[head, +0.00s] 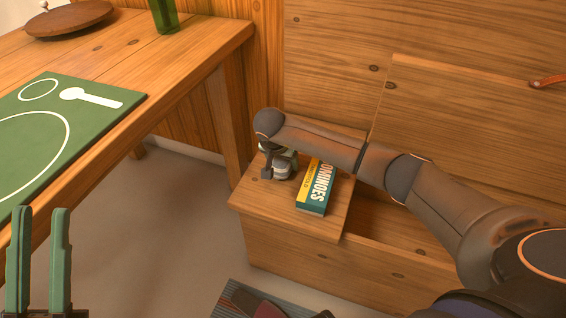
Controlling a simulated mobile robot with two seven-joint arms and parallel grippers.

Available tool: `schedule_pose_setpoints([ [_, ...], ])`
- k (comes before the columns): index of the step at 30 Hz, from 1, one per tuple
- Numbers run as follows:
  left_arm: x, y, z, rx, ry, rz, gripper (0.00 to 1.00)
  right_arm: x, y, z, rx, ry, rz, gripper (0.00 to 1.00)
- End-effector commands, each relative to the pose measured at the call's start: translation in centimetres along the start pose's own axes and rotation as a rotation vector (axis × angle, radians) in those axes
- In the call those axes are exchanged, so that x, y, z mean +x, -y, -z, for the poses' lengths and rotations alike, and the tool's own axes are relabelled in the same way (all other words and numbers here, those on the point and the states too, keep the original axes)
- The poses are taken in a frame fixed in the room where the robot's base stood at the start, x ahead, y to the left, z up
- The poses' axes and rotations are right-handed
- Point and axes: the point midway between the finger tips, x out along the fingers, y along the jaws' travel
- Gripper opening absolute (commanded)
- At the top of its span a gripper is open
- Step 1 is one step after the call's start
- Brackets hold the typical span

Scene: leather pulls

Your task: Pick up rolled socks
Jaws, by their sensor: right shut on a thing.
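My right gripper (280,165) reaches in from the right and points down over the left end of the wooden bench (262,201). It is shut on a small grey and pale bundle, the rolled socks (282,173), which is largely covered by the gripper. The socks are at or just above the bench top; I cannot tell whether they touch it. My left gripper (40,262) is at the lower left, pointing up, with its two green fingers apart and nothing between them.
A yellow and teal dominoes box (315,188) lies just right of the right gripper. An open compartment (385,222) is in the bench, with a raised lid (470,120) behind. A table (190,45) with a green placemat (95,120) stands left. A striped mat (235,297) lies below.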

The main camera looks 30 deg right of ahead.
Motion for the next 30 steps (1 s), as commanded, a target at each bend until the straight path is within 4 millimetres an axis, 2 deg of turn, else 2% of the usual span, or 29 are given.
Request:
schedule_pose_setpoints([
  [1, 0.0, 0.0, 0.0, 0.0, 0.0, 0.0, 0.27, 0.0, 0.0, 0.0, 0.0, 0.0, 0.0, 0.37],
  [6, 0.0, 0.0, 0.0, 0.0, 0.0, 0.0, 0.27, 0.0, 0.0, 0.0, 0.0, 0.0, 0.0, 0.18],
  [7, 0.0, 0.0, 0.0, 0.0, 0.0, 0.0, 0.27, 0.0, 0.0, 0.0, 0.0, -0.001, 0.001, 0.17],
  [17, 0.1, 0.0, 0.1, 0.001, 0.001, -0.004, 0.27, -0.5, 0.0, 0.3, 0.001, -0.001, 0.001, 0.16],
  [20, 0.4, 0.2, 0.4, -0.002, 0.001, -0.005, 0.27, -1.3, 0.0, 0.6, 0.001, -0.002, 0.002, 0.16],
  [24, 1.0, 0.6, 1.2, -0.008, -0.004, -0.003, 0.27, -3.5, 0.1, 1.6, 0.0, -0.004, 0.002, 0.16],
  [26, 1.4, 0.9, 1.6, -0.011, -0.008, -0.001, 0.27, -4.4, -0.5, 1.3, -0.002, -0.002, 0.002, 0.16],
  [30, 2.6, 1.7, 3.0, -0.02, -0.015, 0.007, 0.27, -7.9, -2.0, 0.8, -0.003, -0.003, 0.002, 0.16],
])
